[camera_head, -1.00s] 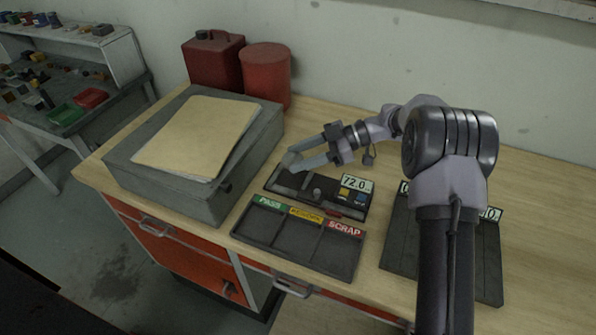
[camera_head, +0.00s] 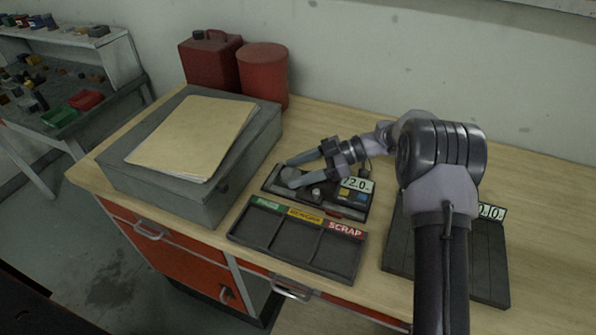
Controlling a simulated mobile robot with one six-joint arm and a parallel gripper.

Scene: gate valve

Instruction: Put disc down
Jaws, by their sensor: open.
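A grey disc (camera_head: 291,173) sits at the left end of the dark gauge device (camera_head: 332,205) in the middle of the workbench. My gripper (camera_head: 290,173) comes in from the right, with its two pale fingers spread around the disc, one on each side. It is open. I cannot tell whether a finger still touches the disc. The device has a small knob, buttons and a display (camera_head: 357,185) that reads 72.0. My wrist is close to the display.
A dark tray (camera_head: 297,245) with three empty compartments lies in front, its labels including SCRAP. A grey box (camera_head: 150,190) with a folder (camera_head: 192,135) stands left. A red can (camera_head: 263,75) stands behind. A slotted dark plate (camera_head: 485,262) with another display is right.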

